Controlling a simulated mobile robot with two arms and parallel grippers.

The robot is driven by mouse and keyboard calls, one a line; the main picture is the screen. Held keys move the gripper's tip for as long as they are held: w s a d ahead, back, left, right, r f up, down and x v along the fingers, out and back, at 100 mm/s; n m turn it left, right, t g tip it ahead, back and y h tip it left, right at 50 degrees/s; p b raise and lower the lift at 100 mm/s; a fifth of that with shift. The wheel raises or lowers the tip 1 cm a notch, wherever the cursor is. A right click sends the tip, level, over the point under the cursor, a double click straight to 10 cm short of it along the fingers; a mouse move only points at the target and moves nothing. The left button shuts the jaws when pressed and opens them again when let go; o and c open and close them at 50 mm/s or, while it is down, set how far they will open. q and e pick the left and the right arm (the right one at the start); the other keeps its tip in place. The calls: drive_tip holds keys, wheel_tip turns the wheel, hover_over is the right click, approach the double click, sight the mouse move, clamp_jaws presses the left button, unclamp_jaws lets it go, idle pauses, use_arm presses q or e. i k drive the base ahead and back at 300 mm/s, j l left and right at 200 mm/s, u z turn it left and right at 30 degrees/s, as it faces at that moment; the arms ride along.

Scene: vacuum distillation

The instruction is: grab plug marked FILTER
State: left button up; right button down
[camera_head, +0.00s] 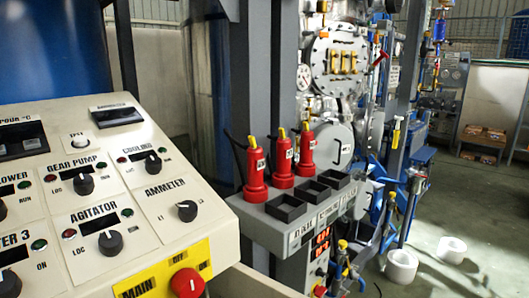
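Three red plugs with yellow tips stand upright in a row on a grey socket box: a near-left one (255,175), a middle one (282,168) and a far-right one (305,160). Each has a small pale label, too small to read, so I cannot tell which is marked FILTER. Dark cables run behind them. The grey box (257,221) has three empty black square sockets in front of the plugs: a near one (286,207), a middle one (312,192) and a far one (334,179). Its front labels are hard to read. Neither gripper is in view.
A sloped control panel (140,222) with knobs and a red button (187,283) fills the left. A grey post (267,70) rises behind the plugs. Metal vessels and pipes stand behind. White rolls (402,266) lie on the floor at right, where there is free room.

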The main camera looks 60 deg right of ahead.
sight(307, 141)
drive_tip(key=z, duration=2.15)
drive_tip(key=i+l+u, duration=0.1)
drive_tip(key=u, duration=0.25)
drive_tip(key=l+u, duration=0.2)
drive_tip(key=u, duration=0.15)
drive_tip(key=i+l+u, duration=0.15)
drive_tip(key=l, duration=0.6)
drive_tip(key=i+l+u, duration=0.2)
drive_tip(key=l, duration=0.6)
drive_tip(key=l+u, duration=0.15)
drive_tip(key=l, duration=0.65)
